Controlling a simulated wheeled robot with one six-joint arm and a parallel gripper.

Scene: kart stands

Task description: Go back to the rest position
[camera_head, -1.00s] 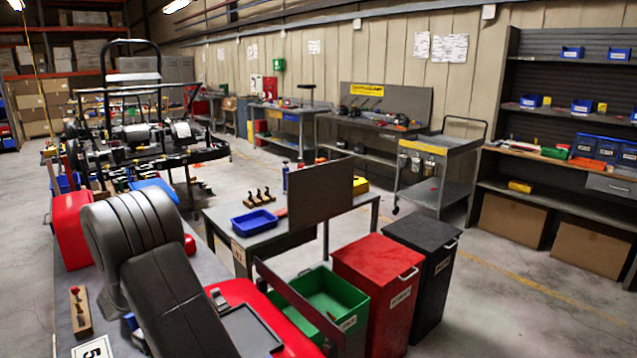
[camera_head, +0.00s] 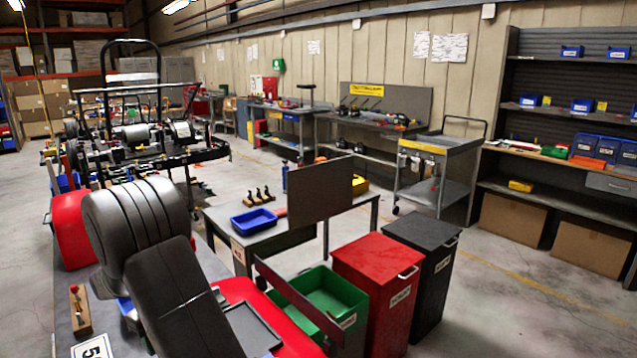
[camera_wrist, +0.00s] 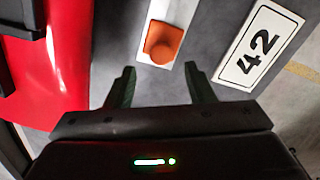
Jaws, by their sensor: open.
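My gripper (camera_wrist: 158,86) shows in the wrist view with its two dark fingers apart and nothing between them. Just beyond the fingertips is an orange knob (camera_wrist: 163,43) on a pale strip or block. Whether the fingers are level with it I cannot tell. In the head view my arm fills the lower left and my gripper is not visible there.
A "42" plate (camera_wrist: 259,45) lies right of the fingers, and a glossy red surface (camera_wrist: 55,75) lies left. In the head view, a table with a blue tray (camera_head: 253,221), a green bin (camera_head: 338,292), a red bin (camera_head: 373,294) and a black bin (camera_head: 425,280) stand right of my arm.

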